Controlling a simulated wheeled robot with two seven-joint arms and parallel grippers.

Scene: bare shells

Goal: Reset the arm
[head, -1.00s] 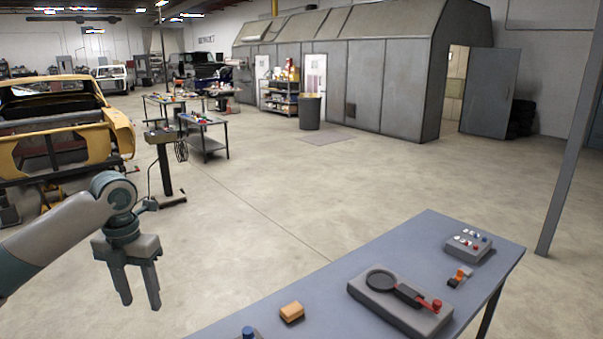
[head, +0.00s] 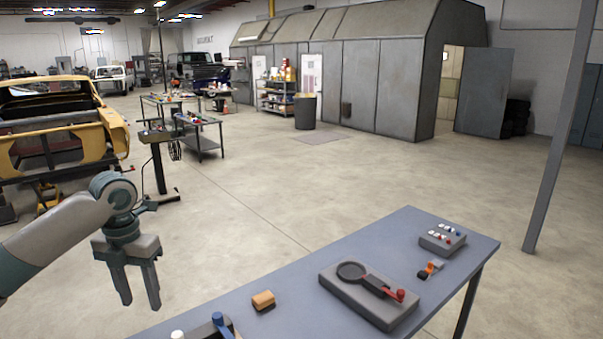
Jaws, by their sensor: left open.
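My left arm comes in from the left edge in the head view. Its gripper (head: 141,282) points down with its two fingers apart and nothing between them. It hangs over the floor as seen, left of the blue-grey table (head: 330,254). It touches nothing that I can see. My right gripper does not show.
On the table are an orange block (head: 263,301), a grey box with a red-knobbed lever (head: 369,294), a small orange-and-black item (head: 430,269) and a button box (head: 442,238). A blue-handled thing (head: 222,325) is cut off below. Open floor (head: 300,190) lies beyond.

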